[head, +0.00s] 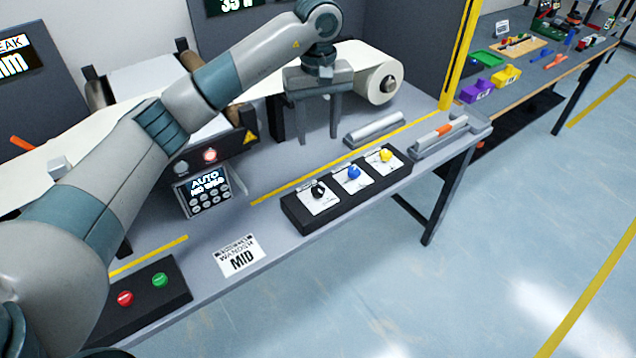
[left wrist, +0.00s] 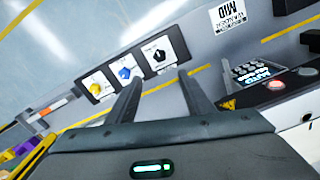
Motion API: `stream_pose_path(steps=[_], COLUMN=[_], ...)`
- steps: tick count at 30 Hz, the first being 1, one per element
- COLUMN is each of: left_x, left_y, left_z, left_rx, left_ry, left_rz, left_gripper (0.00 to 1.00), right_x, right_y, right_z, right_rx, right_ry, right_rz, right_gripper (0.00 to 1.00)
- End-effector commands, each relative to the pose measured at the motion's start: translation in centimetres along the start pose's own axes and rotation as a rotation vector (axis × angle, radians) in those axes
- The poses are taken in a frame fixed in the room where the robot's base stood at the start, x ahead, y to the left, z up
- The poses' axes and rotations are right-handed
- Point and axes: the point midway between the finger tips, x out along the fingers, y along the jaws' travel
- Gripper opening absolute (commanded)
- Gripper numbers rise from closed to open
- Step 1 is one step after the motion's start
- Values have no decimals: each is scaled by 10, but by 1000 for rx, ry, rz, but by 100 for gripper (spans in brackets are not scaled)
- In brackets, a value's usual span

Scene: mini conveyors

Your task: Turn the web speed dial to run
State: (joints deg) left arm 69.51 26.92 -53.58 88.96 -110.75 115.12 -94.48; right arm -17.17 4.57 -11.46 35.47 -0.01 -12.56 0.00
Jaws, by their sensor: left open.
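A black panel box (head: 294,209) near the table's front edge carries three dials on white plates: a black dial (head: 318,188), a blue dial (head: 353,172) and a yellow dial (head: 386,155). Their labels are too small to read, so I cannot tell which is the web speed dial. The left wrist view also shows the black dial (left wrist: 159,54), blue dial (left wrist: 124,73) and yellow dial (left wrist: 95,88). My left gripper (head: 319,140) is open and empty, pointing down above the table behind the panel, apart from the dials. My right gripper is not in view.
A display with keys (head: 203,190) stands left of the dials, near a sign reading MID (head: 240,257). A box with red and green buttons (head: 140,300) is at the front left. Rollers with white web (head: 380,82) lie behind. A grey bar (head: 374,130) lies behind the panel.

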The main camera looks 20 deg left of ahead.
Motion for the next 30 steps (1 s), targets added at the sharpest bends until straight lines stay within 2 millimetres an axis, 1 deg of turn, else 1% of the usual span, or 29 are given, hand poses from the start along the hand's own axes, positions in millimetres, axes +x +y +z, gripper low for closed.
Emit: stream_pose_path(steps=[7,14,20,30], left_x=[8,30,62,123], left_y=[1,0,0,0], left_z=[1,2,2,2], left_rx=[1,0,-1,-2], left_ry=[-2,-5,-5,-6], left_rz=[1,1,-1,0], left_gripper=[47,47,47,47], right_x=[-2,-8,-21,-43], right_y=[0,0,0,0], right_z=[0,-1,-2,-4], right_rx=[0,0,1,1], right_ry=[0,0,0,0], right_rz=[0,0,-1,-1], right_gripper=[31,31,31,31])
